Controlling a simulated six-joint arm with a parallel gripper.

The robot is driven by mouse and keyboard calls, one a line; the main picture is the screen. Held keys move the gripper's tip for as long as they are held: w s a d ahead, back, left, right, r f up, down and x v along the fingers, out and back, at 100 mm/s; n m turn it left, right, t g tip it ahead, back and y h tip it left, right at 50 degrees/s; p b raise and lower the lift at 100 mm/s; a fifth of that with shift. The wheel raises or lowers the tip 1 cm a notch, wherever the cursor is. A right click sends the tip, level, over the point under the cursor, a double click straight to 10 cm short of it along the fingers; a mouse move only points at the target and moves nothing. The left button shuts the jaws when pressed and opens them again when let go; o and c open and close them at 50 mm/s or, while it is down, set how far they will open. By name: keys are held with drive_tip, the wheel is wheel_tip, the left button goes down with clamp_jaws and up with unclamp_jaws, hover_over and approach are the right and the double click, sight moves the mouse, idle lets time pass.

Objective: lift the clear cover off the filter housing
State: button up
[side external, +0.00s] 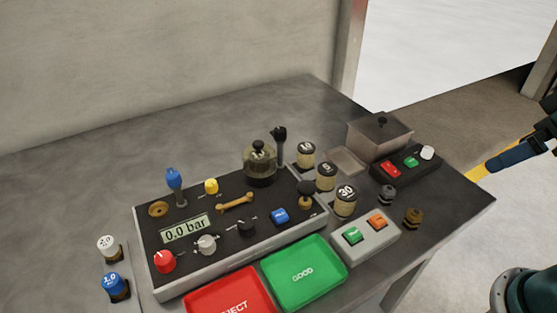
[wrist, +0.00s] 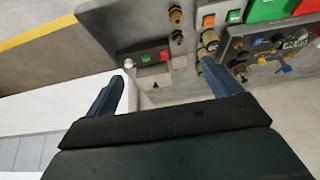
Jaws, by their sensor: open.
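The clear cover (side external: 260,158) is a smoky see-through dome with a dark knob on top. It sits at the back edge of the black panel (side external: 220,226) in the side external view. The filter housing beneath it is hard to make out through the dome.
A dark lever (side external: 279,143) stands close to the cover's right. A lidded metal box (side external: 379,134) and button box (side external: 408,165) lie between gripper and cover. Green tray (side external: 304,270) is in front.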

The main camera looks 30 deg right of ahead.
drive_tip(key=w+a+r+n+g+y, duration=0.15)
drive_tip(key=w+a+r+n, duration=0.4)
drive_tip(key=w, duration=0.55)
drive_tip(key=n+g+y, duration=0.3)
drive_tip(key=n+g, duration=0.1)
drive_tip(key=n, duration=0.8)
hover_over(266, 149)
drive_tip(key=d, duration=0.4)
drive_tip(key=f, duration=0.6)
drive_tip(key=shift+s+a, duration=0.1)
drive_tip(key=shift+s, duration=0.15)
drive_tip(key=shift+w+a+f+n, duration=0.25)
drive_tip(key=shift+f, duration=0.2)
drive_tip(key=shift+x, duration=4.35)
